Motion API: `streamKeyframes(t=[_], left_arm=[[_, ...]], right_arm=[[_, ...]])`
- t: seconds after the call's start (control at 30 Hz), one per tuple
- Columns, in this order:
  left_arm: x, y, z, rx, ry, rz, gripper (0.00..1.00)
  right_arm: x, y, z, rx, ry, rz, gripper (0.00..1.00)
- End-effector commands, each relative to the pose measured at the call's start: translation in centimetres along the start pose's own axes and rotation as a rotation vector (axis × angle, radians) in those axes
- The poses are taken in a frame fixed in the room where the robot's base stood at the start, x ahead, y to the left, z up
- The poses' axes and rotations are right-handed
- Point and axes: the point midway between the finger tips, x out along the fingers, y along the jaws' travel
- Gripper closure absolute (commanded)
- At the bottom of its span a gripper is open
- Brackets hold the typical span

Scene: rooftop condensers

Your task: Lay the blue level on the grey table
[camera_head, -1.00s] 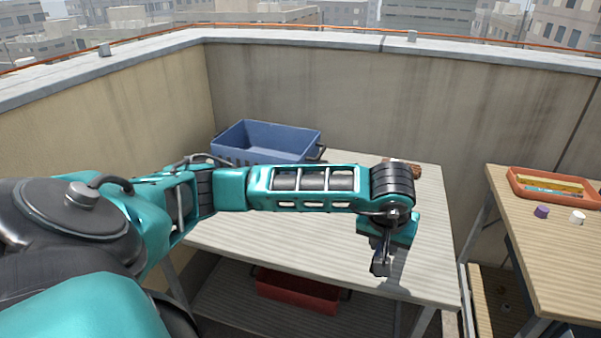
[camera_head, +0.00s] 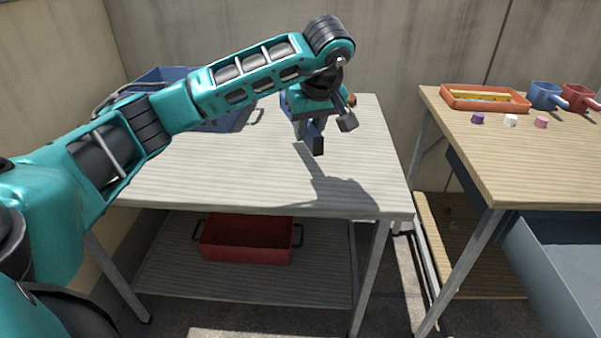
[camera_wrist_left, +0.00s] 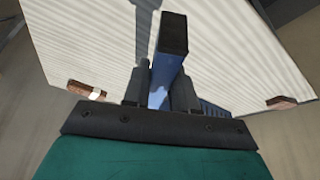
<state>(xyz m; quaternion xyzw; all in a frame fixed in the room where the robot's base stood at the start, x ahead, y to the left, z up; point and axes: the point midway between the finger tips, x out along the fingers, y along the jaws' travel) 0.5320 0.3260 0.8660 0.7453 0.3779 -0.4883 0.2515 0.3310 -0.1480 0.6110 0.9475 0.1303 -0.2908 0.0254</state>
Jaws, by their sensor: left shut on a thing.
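My left gripper (camera_head: 324,130) is shut on the blue level and holds it above the grey table (camera_head: 230,182), over the back right of its top. In the left wrist view the blue level (camera_wrist_left: 161,84) sits between the two dark fingers, its black end cap pointing away from the wrist. In the head view only a short dark end of the level (camera_head: 316,141) shows, hanging below the fingers; the rest is hidden by the gripper. The gripper's shadow falls on the tabletop. My right gripper is not in view.
A blue crate (camera_head: 158,77) stands at the table's back left, partly behind my arm. A red bin (camera_head: 247,240) is on the lower shelf. A wooden table (camera_head: 520,150) at right holds an orange tray (camera_head: 450,102), mugs and small cups. The grey table's front is clear.

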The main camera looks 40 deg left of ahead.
Motion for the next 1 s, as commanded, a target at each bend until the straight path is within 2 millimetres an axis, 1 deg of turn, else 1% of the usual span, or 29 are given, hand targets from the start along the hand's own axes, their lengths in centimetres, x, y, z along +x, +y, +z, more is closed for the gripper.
streamKeyframes(t=[0.03,0.1,0.23,0.47,0.6,0.7,0.83,1.0], left_arm=[[1.7,-0.1,0.8,0.001,-0.002,-0.003,1.00],[3.2,-0.1,1.4,0.001,-0.001,-0.001,1.00],[5.3,-0.1,2.3,0.001,0.000,0.000,1.00],[6.7,0.0,2.9,0.001,0.000,0.001,1.00],[8.6,-0.1,3.7,0.001,-0.001,-0.002,1.00],[9.9,-0.1,4.3,0.000,0.000,0.000,1.00],[10.1,-0.1,4.3,0.000,0.002,0.002,1.00],[10.1,-0.1,4.3,0.000,0.002,0.002,1.00]], right_arm=[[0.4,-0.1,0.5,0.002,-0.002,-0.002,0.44],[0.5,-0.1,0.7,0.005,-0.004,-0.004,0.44],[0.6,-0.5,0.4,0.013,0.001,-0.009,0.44],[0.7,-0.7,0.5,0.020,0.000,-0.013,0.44],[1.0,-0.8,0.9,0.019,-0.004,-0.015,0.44],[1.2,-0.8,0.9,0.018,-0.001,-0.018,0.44],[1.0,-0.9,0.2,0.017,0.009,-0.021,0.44],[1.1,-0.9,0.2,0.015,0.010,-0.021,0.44]])
